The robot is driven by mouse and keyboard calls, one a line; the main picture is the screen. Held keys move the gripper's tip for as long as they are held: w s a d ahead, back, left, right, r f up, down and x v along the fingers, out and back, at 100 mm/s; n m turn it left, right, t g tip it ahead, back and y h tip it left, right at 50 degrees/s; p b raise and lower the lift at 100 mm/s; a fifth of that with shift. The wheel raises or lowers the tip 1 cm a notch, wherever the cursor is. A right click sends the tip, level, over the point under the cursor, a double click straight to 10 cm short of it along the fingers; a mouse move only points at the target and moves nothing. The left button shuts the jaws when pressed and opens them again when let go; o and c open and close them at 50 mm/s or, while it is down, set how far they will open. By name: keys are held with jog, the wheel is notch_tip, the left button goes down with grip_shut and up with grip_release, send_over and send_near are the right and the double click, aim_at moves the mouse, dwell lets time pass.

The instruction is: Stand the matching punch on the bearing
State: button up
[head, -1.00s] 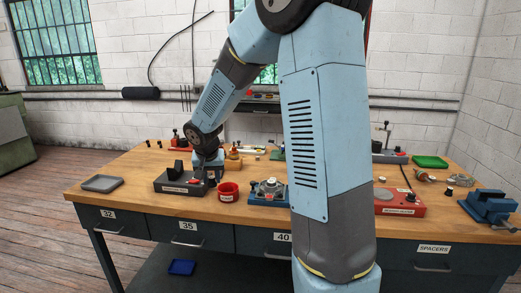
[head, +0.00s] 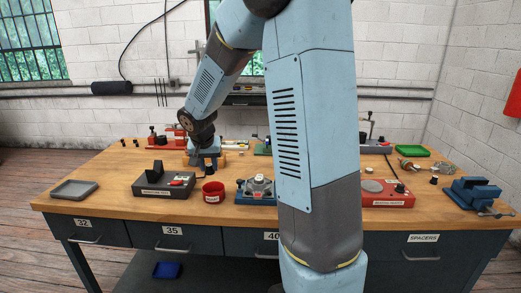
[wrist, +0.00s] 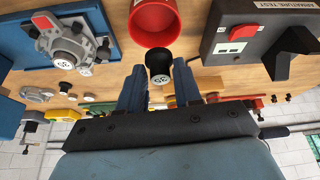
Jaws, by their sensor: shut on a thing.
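My gripper (wrist: 158,85) is shut on a short black cylindrical punch (wrist: 159,64), whose pale marked end face shows between the two fingers in the wrist view. In the head view my gripper (head: 208,163) is above the table, behind the red cup, and the punch is hard to make out. The bearing (wrist: 66,59) appears as a round grey centre in a metal housing on a blue fixture (wrist: 93,17), left of the punch in the wrist view. In the head view the housing (head: 259,184) stands right of my gripper and nearer the front edge. The punch is apart from it.
A red cup (head: 213,192) stands left of the blue fixture. A black armature tester (head: 160,184) and a grey tray (head: 73,189) are farther left. A red device (head: 386,195) and a blue vise (head: 474,190) are at the right. My arm hides part of the table.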

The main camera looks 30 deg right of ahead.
jog(key=s+d+r+m, duration=0.1)
jog(key=s+d, duration=0.1)
jog(key=d, duration=0.3)
jog(key=s+d+r+m, duration=0.1)
jog(key=d+m, duration=0.1)
jog(key=d, duration=0.3)
jog(key=s+d+r+m+g+h, duration=0.1)
jog(key=s+d, duration=0.1)
jog(key=d, duration=0.3)
jog(key=shift+s+d+r, duration=0.3)
jog(key=shift+s+r, duration=0.05)
jog(key=shift+r, duration=0.05)
grip_shut()
jog(key=shift+f, duration=2.45)
jog(key=shift+a+f, duration=0.1)
jog(key=shift+f, duration=0.8)
dwell(0.4)
jog(key=o, duration=1)
grip_release()
jog(key=shift+c, duration=0.2)
jog(key=shift+r, duration=0.15)
notch_tip(320, 180, up, 8)
